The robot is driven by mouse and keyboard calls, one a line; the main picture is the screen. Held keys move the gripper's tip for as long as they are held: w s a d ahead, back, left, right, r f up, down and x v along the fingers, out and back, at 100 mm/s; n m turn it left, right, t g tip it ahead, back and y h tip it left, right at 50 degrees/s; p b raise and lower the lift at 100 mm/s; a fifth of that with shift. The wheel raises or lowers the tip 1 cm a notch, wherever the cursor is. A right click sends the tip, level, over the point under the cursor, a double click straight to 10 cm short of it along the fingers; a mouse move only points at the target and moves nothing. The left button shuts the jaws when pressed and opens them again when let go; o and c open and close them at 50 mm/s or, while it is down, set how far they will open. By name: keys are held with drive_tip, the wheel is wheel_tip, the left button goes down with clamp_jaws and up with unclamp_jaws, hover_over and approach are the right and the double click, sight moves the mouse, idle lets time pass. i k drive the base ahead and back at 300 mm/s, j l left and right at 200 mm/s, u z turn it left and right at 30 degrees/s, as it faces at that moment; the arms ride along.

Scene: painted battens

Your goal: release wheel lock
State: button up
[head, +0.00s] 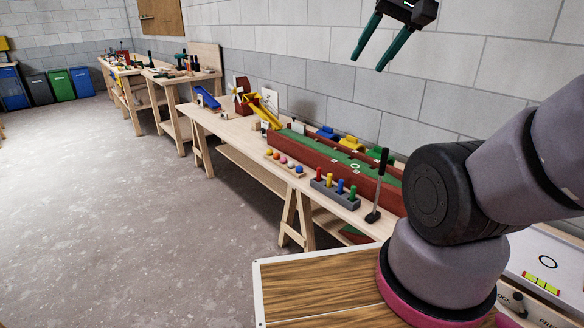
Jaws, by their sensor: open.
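A black knob (517,304), which looks like the wheel lock, is at the bottom right, on the front of a white panel. Letters reading "OCK" are to its left and letters starting "FR" to its right, both partly cut off. The knob is partly behind my arm's base and near the frame's bottom edge, so its exact setting is hard to tell. My gripper (370,62) is at the top, with two dark green fingers apart and pointing down. It is empty, high in front of the block wall, far from the knob.
A wood-topped surface (320,290) is left of my arm's base. A long bench (232,128) holds a green-topped box (330,160), colored pegs (340,188) and a mallet (378,185). Open floor is left.

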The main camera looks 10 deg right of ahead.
sight(518, 297)
drive_tip(key=z, duration=1.4)
drive_tip(key=k+z, duration=0.6)
drive_tip(key=i+j, duration=0.2)
drive_tip(key=i, duration=0.3)
